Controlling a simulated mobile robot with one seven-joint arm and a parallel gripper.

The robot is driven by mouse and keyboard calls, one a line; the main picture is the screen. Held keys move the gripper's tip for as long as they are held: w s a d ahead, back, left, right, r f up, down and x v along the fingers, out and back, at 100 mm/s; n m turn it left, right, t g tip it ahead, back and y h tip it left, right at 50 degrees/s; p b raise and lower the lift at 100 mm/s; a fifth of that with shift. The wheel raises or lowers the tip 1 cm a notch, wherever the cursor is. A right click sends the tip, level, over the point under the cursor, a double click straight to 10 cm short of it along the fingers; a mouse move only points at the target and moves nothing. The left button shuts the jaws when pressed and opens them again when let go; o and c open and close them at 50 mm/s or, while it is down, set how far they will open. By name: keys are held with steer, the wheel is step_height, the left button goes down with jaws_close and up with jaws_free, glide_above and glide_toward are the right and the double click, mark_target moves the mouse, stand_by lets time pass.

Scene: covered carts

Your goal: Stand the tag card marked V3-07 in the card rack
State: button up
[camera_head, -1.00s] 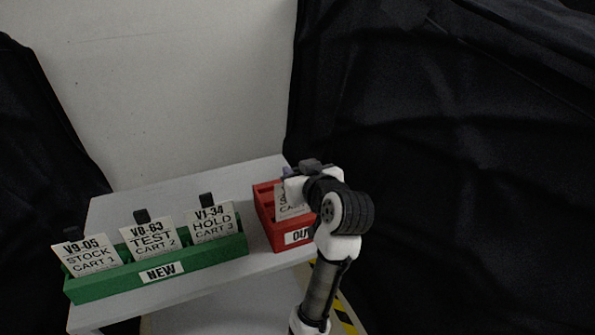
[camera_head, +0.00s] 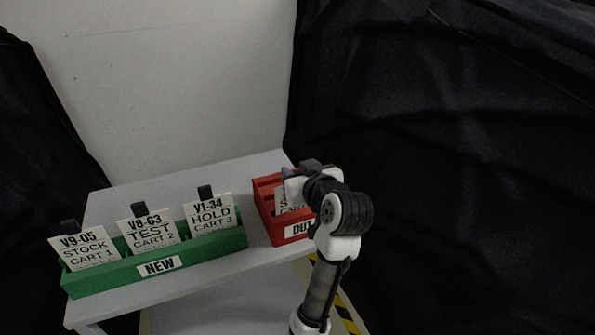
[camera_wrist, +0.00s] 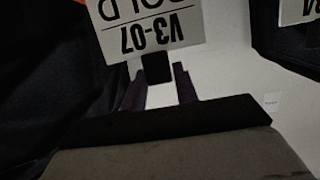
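The white tag card V3-07 (camera_wrist: 140,28) shows upside down in the wrist view, with its black tab (camera_wrist: 157,69) between the two dark fingertips of my gripper (camera_wrist: 160,72). The fingers appear to be against the tab's sides. In the head view the card (camera_head: 282,199) is upright at the red rack (camera_head: 268,228) marked OUT, partly behind my gripper (camera_head: 290,180). The rack's front wall hides the card's lower edge, and I cannot tell whether it rests inside. The green rack (camera_head: 215,243) marked NEW holds cards V9-05 (camera_head: 88,246), V8-63 (camera_head: 149,231) and V1-34 (camera_head: 210,214).
Both racks stand on a white cart top (camera_head: 200,171), the red one at its right end. Bare surface lies behind the green rack. Black drapes (camera_head: 440,150) hang close at the right. Yellow-black floor tape (camera_head: 346,313) runs beside my arm.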

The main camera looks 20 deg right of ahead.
steer(key=o, duration=0.4)
steer(key=b+v, duration=0.3)
steer(key=v, duration=1)
steer(key=shift+s+r, duration=0.15)
steer(key=shift+s, duration=0.25)
